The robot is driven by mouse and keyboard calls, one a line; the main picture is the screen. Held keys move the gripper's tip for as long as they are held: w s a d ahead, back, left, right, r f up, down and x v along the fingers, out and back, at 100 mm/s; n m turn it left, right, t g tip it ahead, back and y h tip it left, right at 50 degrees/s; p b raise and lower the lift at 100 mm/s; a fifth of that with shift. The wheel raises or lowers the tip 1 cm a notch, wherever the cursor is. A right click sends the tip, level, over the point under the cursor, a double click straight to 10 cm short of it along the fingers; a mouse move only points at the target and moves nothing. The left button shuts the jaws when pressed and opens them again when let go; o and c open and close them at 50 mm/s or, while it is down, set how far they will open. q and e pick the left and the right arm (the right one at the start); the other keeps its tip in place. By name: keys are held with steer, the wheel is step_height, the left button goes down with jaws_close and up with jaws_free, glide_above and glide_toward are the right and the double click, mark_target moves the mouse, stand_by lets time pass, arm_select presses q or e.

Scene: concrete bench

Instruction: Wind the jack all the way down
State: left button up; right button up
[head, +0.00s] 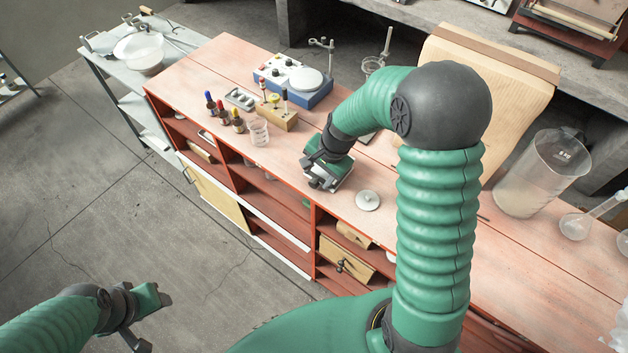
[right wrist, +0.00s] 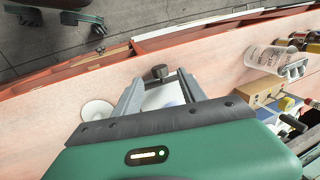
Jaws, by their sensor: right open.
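The jack is mostly hidden under my right gripper on the bench. In the head view only a pale edge of its plate (head: 346,180) shows. In the right wrist view a pale plate (right wrist: 163,97) and a black knob (right wrist: 160,72) show between and just past the fingers. My right gripper (head: 322,176) is open over the jack, its fingers (right wrist: 160,88) on either side of the knob's line. I cannot tell whether they touch it. My left gripper (head: 150,318) is open and empty, over the floor at the lower left, away from the bench.
A white lid (head: 368,201) lies close to the jack. A beaker (head: 258,132), dropper bottles (head: 223,115), a wooden block (head: 277,117) and a blue stirrer (head: 293,82) stand farther left. A large glass jar (head: 543,175) stands at right. The bench's front edge is near the jack.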

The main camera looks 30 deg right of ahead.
mark_target(315, 182)
steer(key=x, duration=0.5)
steer(key=shift+d, duration=0.1)
steer(key=shift+c, duration=0.3)
jaws_close()
